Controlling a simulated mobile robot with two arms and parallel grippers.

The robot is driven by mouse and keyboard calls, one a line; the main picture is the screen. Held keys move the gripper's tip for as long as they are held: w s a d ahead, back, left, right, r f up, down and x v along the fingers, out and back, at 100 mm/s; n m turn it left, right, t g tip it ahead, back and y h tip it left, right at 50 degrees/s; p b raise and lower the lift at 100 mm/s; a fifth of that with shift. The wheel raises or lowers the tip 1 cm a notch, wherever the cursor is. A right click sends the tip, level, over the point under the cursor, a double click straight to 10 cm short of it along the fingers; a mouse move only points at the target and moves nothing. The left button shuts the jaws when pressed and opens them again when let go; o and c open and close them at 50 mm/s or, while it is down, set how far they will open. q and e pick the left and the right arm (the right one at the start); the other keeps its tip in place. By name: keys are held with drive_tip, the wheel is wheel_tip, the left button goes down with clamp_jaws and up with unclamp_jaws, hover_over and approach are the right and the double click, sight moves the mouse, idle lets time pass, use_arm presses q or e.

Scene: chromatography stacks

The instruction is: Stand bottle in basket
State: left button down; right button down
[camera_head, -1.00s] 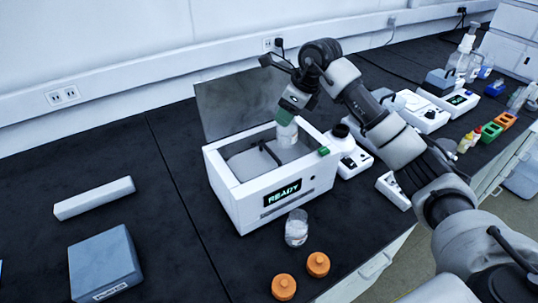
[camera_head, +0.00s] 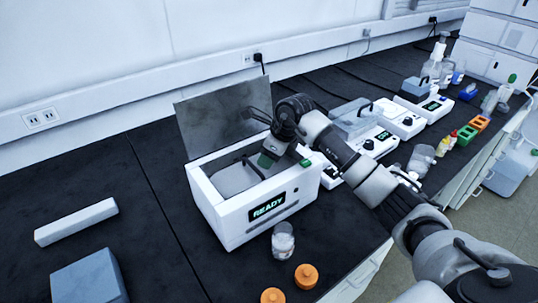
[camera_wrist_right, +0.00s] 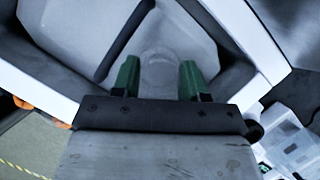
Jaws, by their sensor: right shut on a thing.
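A white box-shaped bath (camera_head: 232,218) with a lit READY display stands open on the dark bench, its grey lid (camera_head: 224,117) raised at the back. Inside lies a grey insert with a dark bar (camera_head: 237,178), perhaps the basket; the wrist view shows it too (camera_wrist_right: 72,25). My right gripper (camera_head: 266,161) reaches down into the bath's right part. In the wrist view its green fingers (camera_wrist_right: 160,80) are shut on a pale, clear bottle (camera_wrist_right: 159,72). The bottle is hidden in the head view, and I cannot tell whether it touches the bottom. My left gripper is out of view.
A second clear bottle (camera_head: 283,241) with white contents stands before the bath, near orange caps (camera_head: 306,276). A grey-blue block (camera_head: 90,280) and a white bar (camera_head: 76,221) lie left. White instruments (camera_head: 375,142) stand to the right. The bench between bar and bath is clear.

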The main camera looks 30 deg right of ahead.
drive_tip(key=c, duration=0.9)
unclamp_jaws()
drive_tip(key=shift+o, duration=0.2)
drive_tip(key=shift+r, duration=0.2)
drive_tip(key=shift+s+d+r, duration=0.1)
drive_tip(key=shift+d+r, duration=0.05)
drive_tip(key=shift+r, duration=0.2)
drive_tip(key=v, duration=1.1)
drive_tip(key=shift+s, duration=0.1)
